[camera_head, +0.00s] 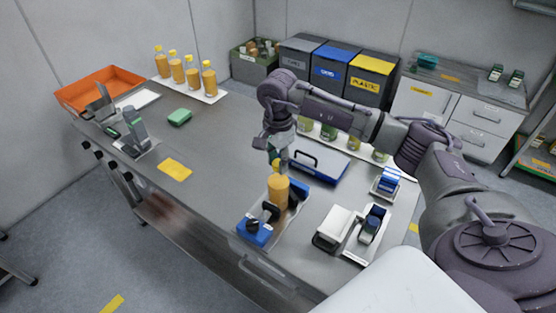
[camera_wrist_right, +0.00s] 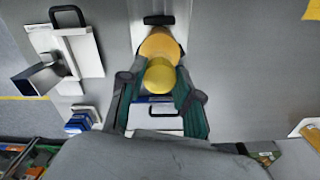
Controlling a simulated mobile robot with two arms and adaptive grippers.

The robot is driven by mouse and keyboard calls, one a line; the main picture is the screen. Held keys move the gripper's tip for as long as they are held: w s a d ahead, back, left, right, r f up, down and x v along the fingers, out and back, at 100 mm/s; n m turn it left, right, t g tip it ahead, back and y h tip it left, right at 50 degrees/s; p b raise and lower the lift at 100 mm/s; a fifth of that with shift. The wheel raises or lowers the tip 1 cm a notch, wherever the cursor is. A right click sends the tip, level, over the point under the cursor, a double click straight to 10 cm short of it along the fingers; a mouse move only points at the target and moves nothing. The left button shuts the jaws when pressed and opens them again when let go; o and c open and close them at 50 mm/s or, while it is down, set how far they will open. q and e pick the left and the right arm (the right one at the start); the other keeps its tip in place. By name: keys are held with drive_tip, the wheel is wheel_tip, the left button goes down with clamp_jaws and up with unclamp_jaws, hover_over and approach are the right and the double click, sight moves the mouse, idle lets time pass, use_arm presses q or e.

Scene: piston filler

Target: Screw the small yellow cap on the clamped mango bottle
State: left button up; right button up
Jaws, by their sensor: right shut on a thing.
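The orange mango bottle (camera_head: 278,191) stands upright in the blue clamp (camera_head: 253,231) at the front of the table. My right gripper (camera_head: 278,163) points down right above the bottle. In the right wrist view its green-padded fingers (camera_wrist_right: 160,101) are shut on the small yellow cap (camera_wrist_right: 160,77). The cap lines up over the bottle (camera_wrist_right: 159,44), which shows behind it. The fingers hide the join, so I cannot tell whether the cap sits on the neck. My left gripper is not in view.
A blue case (camera_head: 320,164) lies behind the clamp. A white box (camera_head: 334,229) and a small dark device (camera_head: 371,225) stand to its right. Several capped orange bottles (camera_head: 193,77) stand on a tray at the back left. The table between holds a yellow cloth (camera_head: 175,169) and a green sponge (camera_head: 180,117).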

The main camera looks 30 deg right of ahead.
drive_tip(key=shift+f+b, duration=0.65)
drive_tip(key=shift+b, duration=0.1)
idle(0.8)
drive_tip(key=m, duration=0.7)
drive_tip(key=shift+r, duration=0.1)
drive_tip(key=m, duration=0.3)
drive_tip(key=shift+m, duration=0.4)
drive_tip(key=m, duration=0.4)
drive_tip(key=shift+p, duration=0.3)
drive_tip(key=o, duration=0.8)
drive_tip(key=shift+c, duration=0.2)
